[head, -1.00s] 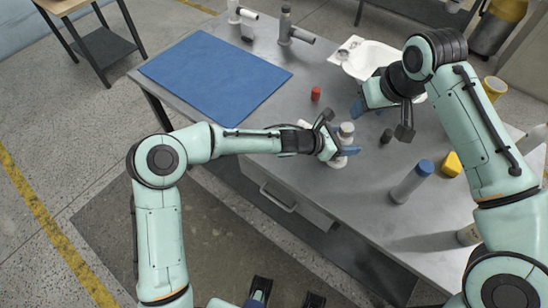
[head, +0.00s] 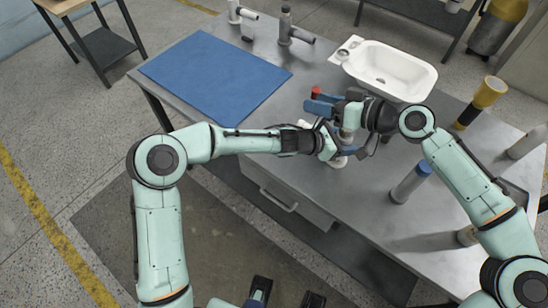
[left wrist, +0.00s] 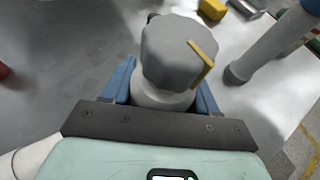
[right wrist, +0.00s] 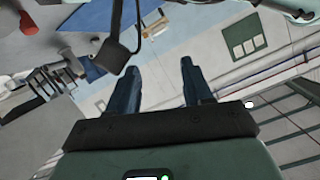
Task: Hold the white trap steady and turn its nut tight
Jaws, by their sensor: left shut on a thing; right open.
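The white trap stands upright on the grey table; its pale base (head: 338,163) shows in the head view and its body (left wrist: 160,97) in the left wrist view. My left gripper (head: 345,152) is shut around the body, below the nut. The nut (left wrist: 177,58) is a grey lobed cap on top with a yellow stripe. In the head view my right arm partly covers the nut. My right gripper (head: 318,104) is open and empty, fingers pointing left, above and beyond the trap. Its fingers also show apart in the right wrist view (right wrist: 160,88).
A blue mat (head: 214,78) lies at the table's left. A white basin (head: 392,72) is at the back. A red piece (head: 316,91) is close to my right fingers. A blue-capped cylinder (head: 410,183) and a yellow-topped item (head: 488,93) stand on the right.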

